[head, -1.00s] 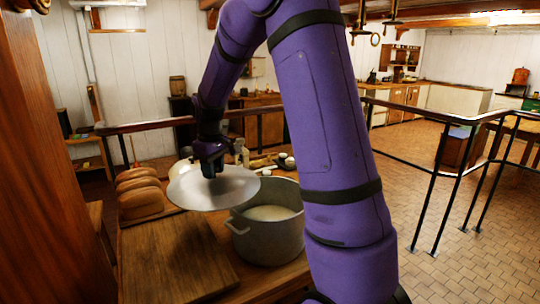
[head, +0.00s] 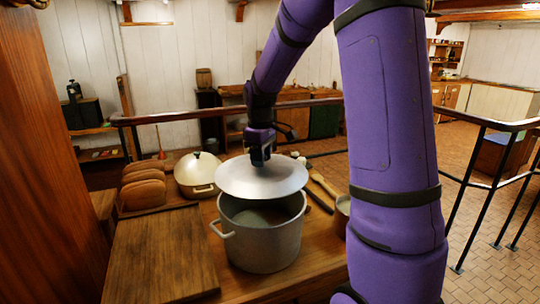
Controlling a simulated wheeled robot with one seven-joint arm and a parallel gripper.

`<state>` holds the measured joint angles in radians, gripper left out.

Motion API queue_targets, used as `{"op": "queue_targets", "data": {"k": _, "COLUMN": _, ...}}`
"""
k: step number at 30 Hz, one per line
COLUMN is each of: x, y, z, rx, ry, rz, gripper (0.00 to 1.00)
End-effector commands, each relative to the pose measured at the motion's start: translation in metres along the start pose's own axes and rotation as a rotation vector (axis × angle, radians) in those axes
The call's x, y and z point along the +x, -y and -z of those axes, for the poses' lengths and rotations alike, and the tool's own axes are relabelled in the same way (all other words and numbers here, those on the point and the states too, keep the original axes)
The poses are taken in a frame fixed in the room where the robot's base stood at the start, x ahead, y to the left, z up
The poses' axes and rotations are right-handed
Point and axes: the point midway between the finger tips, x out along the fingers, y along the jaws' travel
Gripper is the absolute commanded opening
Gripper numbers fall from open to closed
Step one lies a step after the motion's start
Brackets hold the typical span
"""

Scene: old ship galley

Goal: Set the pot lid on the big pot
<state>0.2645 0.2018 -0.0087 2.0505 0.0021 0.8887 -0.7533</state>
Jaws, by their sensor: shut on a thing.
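The pot lid (head: 262,180) is a shiny, round metal disc. My gripper (head: 261,158) is shut on its top at the middle, where the fingers hide the knob. The lid hangs over the back part of the big pot (head: 262,245), a grey metal pot with a side handle at left. The front of the pot's mouth is uncovered and its pale contents show. The lid looks a little above the rim; the exact gap is hard to tell from this view.
A cream lidded pot (head: 198,176) stands behind at left, beside several bread loaves (head: 143,187). A wooden board (head: 160,255) lies left of the big pot. Wooden utensils (head: 322,184) lie behind at right, near a small metal vessel (head: 343,212). A railing (head: 180,118) runs behind.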

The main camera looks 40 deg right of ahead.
Motion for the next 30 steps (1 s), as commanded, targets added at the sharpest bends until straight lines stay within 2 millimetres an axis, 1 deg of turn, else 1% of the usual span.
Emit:
{"op": "queue_targets", "data": {"k": 5, "x": 0.011, "y": 0.0, "z": 0.0, "rx": 0.0, "ry": 0.001, "rz": 0.001, "gripper": 0.01}}
{"op": "queue_targets", "data": {"k": 21, "x": 0.056, "y": 0.0, "z": 0.0, "rx": 0.001, "ry": 0.001, "rz": 0.001, "gripper": 0.01}}
{"op": "queue_targets", "data": {"k": 30, "x": 0.072, "y": 0.0, "z": 0.0, "rx": 0.001, "ry": 0.0, "rz": 0.0, "gripper": 0.01}}
